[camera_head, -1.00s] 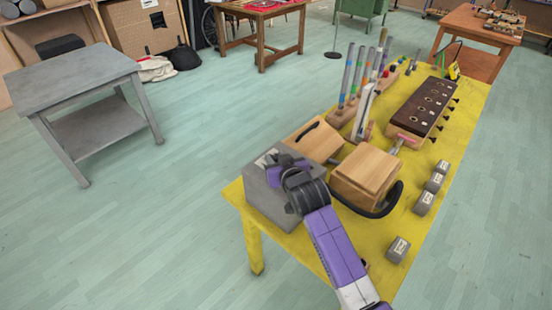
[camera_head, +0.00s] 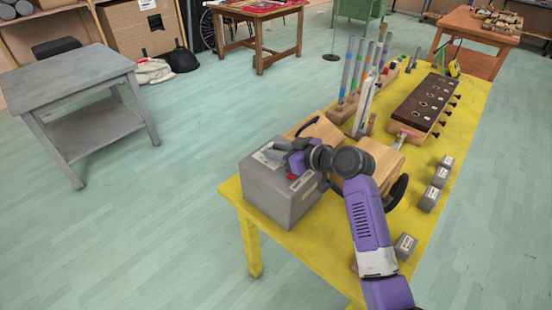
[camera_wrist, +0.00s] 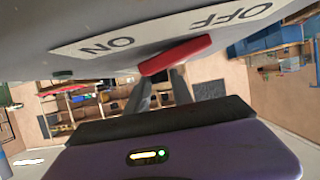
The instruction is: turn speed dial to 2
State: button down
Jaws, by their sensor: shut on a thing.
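A grey box (camera_head: 282,208) stands on the near left corner of the yellow table. My gripper (camera_head: 268,155) reaches low across its top, with its fingers at the white label at the far left. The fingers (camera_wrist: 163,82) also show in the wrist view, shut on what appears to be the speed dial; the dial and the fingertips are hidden. A red switch lever (camera_wrist: 175,55), beside a white ON/OFF label (camera_wrist: 160,32), blocks the view of the tips. No dial numbers can be read.
Wooden blocks (camera_head: 385,158) stand right of the box, partly behind my arm. Upright tubes (camera_head: 347,70), a dark brown panel (camera_head: 425,103) and several small grey blocks (camera_head: 429,198) are farther along the yellow table (camera_head: 240,200). A grey side table (camera_head: 70,80) stands apart at left.

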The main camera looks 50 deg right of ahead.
jog(key=shift+d+f+n+y+b, duration=0.1)
jog(key=shift+f+n+y+b, duration=0.05)
jog(key=shift+n+y+b, duration=0.85)
jog(key=c, duration=1.1)
grip_release()
jog(key=b+v, duration=0.1)
jog(key=v, duration=0.7)
jog(key=shift+w+d, duration=0.1)
jog(key=shift+w, duration=0.05)
